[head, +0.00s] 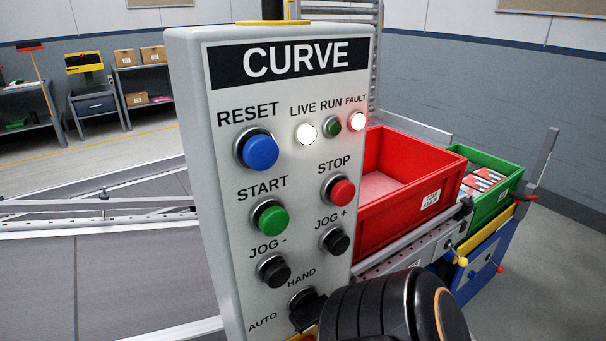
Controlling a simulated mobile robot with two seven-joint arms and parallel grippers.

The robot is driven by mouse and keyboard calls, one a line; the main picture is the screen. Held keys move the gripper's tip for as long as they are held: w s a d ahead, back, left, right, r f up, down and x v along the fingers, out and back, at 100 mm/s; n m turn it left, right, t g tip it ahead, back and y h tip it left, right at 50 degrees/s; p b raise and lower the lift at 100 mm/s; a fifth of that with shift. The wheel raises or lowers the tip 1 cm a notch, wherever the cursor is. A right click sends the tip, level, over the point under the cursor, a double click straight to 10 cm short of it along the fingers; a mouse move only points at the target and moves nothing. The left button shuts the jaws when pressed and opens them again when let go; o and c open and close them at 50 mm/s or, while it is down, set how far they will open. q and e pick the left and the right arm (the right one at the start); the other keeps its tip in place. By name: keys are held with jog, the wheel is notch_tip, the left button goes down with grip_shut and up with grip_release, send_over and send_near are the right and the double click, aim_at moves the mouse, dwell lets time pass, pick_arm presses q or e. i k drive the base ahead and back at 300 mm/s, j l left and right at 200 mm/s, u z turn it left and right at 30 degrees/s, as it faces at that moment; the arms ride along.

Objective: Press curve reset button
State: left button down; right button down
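The grey control box headed CURVE (220,200) stands upright close in front of me. Its blue RESET button (261,151) is at the upper left of the face, under the RESET label, fully visible and with nothing touching it. A black ribbed part with an orange ring, which looks like my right arm, covers the box's lower right corner. A dark blocky piece beside it overlaps the HAND/AUTO selector; I cannot tell if it is a fingertip. No clear gripper fingers show. My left gripper is not in view.
A green START button (270,217), red STOP button (341,191) and black JOG buttons sit below RESET. The LIVE (305,133) and FAULT (357,122) lamps glow white. A red bin (405,185) and green bin (490,185) stand at right; a conveyor (100,280) is at left.

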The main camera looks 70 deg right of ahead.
aim_at(260, 152)
jog(key=z, duration=0.4)
jog(key=l+z, duration=0.15)
jog(key=z, duration=0.3)
jog(key=k+l+z, duration=0.1)
jog(key=z, duration=0.3)
jog(key=l+z, duration=0.1)
jog(key=z, duration=0.35)
